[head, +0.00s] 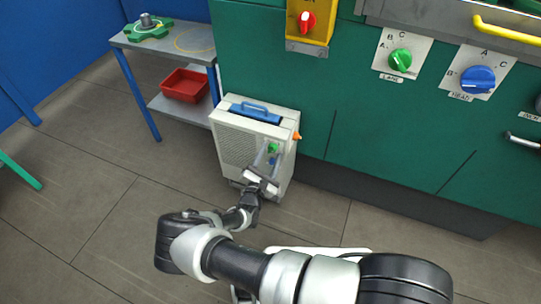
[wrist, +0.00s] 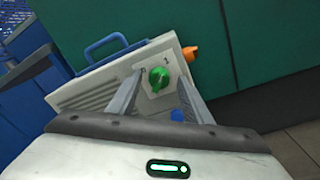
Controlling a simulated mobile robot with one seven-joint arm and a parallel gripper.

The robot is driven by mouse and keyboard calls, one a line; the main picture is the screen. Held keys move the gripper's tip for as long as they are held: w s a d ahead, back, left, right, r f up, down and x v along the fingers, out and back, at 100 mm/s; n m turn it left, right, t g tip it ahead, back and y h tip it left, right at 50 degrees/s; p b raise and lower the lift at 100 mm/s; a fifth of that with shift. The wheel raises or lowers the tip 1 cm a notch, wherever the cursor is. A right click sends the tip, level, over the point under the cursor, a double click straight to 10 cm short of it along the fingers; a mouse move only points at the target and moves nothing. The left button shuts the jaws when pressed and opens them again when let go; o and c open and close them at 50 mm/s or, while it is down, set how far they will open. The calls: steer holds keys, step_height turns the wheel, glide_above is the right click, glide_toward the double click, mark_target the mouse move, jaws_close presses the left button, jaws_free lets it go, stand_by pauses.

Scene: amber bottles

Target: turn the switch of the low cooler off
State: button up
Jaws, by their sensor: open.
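The low cooler (head: 235,150) is a pale box on the floor with a blue handle on top, against the green cabinet. Its green switch (head: 273,147) sits on the upper right of its front face. In the wrist view the green switch (wrist: 159,78) is a round knob on a small plate, with marks beside it. My gripper (head: 270,155) is in front of the cooler's face. In the wrist view my gripper (wrist: 160,95) is open, its fingers on either side of the knob. I cannot tell whether they touch it.
A blue part (wrist: 178,115) lies below the knob, and an orange part (head: 297,136) sticks out from the cooler's right side. A grey shelf table (head: 170,40) with a red bin (head: 184,86) stands left. Green cabinet fronts (head: 350,120) stand behind; floor (head: 100,190) at left is clear.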

steer(key=shift+w, duration=0.25)
steer(key=c, duration=1.1)
steer(key=shift+o, duration=0.2)
